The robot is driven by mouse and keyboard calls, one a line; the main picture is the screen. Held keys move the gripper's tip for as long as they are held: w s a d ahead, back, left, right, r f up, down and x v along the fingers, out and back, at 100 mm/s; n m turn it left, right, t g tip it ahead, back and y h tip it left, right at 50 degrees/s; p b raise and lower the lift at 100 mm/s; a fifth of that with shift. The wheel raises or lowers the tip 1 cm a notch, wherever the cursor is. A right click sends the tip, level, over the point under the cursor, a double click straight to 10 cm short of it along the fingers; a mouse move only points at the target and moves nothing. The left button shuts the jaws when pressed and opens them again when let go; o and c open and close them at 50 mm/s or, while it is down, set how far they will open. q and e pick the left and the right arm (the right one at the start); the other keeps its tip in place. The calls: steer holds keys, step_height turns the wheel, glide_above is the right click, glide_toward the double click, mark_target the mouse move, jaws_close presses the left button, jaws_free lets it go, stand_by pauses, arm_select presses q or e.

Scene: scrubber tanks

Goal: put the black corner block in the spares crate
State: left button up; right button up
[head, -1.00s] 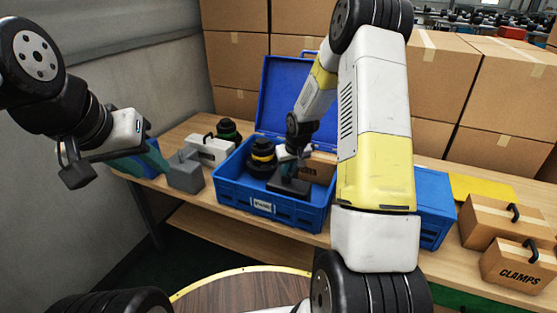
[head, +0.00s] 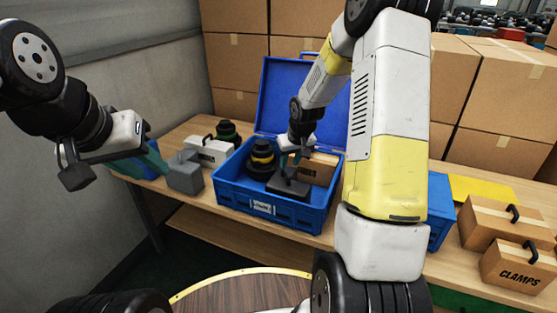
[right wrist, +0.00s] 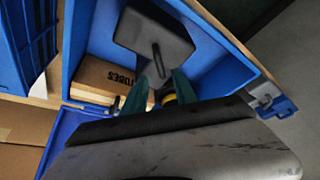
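The black corner block (head: 288,188) lies in the front of the open blue spares crate (head: 256,207), with its upright handle on top. It also shows in the right wrist view (right wrist: 150,38) inside the crate walls. My right gripper (head: 292,160) is over the crate, above the block. In the right wrist view its two teal fingers (right wrist: 164,80) are spread apart, with the handle beyond and between their tips, not gripped. My left gripper (head: 150,162) is at the left, close to a grey block (head: 185,172); its finger opening cannot be made out.
The crate also holds a black round part with a yellow band (head: 262,156) and a cardboard tubes box (head: 314,169). Its lid (head: 280,95) stands open behind. A white case (head: 210,151) and a green-banded part (head: 227,131) stand left. A clamps box (head: 518,266) is right.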

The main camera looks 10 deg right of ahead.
steer(key=s+a+r, duration=0.2)
steer(key=s+r, duration=1.3)
steer(key=r, duration=0.4)
steer(key=s+a+r, duration=0.1)
steer(key=s+r, duration=0.1)
steer(key=s, duration=0.5)
steer(key=s+a+r+m+t+y, duration=0.1)
steer(key=s+r, duration=0.1)
steer(key=s, duration=0.6)
steer(key=shift+s+a+r+m+t, duration=0.2)
steer(key=shift+a+r+m+t, duration=0.1)
steer(key=shift+a, duration=0.1)
